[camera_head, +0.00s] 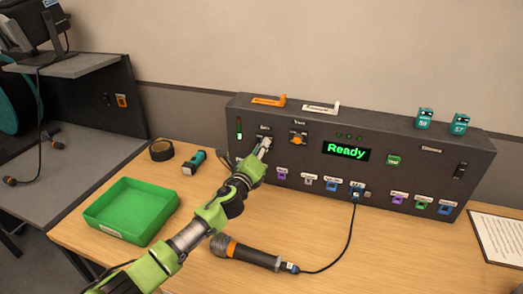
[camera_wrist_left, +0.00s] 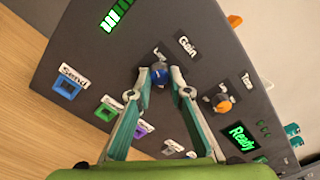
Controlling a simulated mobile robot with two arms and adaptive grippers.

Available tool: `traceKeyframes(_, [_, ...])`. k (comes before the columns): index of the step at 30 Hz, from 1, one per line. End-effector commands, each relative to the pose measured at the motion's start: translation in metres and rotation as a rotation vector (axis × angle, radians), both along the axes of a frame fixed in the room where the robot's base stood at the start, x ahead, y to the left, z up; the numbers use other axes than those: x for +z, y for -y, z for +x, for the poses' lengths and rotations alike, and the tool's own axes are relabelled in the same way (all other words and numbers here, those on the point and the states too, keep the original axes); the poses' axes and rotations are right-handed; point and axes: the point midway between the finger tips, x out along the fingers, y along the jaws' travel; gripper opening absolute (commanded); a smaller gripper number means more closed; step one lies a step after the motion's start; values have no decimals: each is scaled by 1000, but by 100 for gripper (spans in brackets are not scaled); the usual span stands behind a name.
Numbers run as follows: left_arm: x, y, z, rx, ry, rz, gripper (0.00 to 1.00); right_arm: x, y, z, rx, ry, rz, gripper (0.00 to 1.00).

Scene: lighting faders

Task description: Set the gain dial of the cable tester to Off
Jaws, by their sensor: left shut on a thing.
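The cable tester (camera_head: 400,160) is a dark panel box standing at the back of the wooden table, with a lit green "Ready" display (camera_head: 346,150). In the left wrist view its gain dial (camera_wrist_left: 160,71) is a small blue knob below the "Gain" label (camera_wrist_left: 188,46). My left gripper (camera_head: 265,147) reaches the panel's left part. In the wrist view my left gripper (camera_wrist_left: 160,80) has its fingers shut on the gain dial, one on each side. The fingers mostly cover the dial in the head view, and I cannot read its setting.
An orange dial (camera_head: 298,140) sits close to the right of the gain dial. Coloured sockets (camera_head: 332,185) line the panel's lower part. A cabled microphone (camera_head: 245,252), green tray (camera_head: 130,210), tape roll (camera_head: 162,150) and teal-black device (camera_head: 194,162) lie on the table.

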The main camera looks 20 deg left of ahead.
Motion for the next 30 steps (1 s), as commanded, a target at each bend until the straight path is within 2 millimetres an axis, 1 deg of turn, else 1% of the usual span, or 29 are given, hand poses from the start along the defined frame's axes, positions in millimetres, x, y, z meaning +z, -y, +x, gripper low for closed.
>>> traceKeyframes(14, [0, 0, 0, 0, -16, -454, 0, -7, 1, 0, 1, 0, -1, 40])
traceKeyframes(24, [1, 0, 0, 1, -26, -771, 0, -8, 2, 0, 1, 1, -3, 40])
traceKeyframes(30, [2, 0, 0, 1, -31, -929, 0, -7, 2, 0, 1, 1, -3, 40])
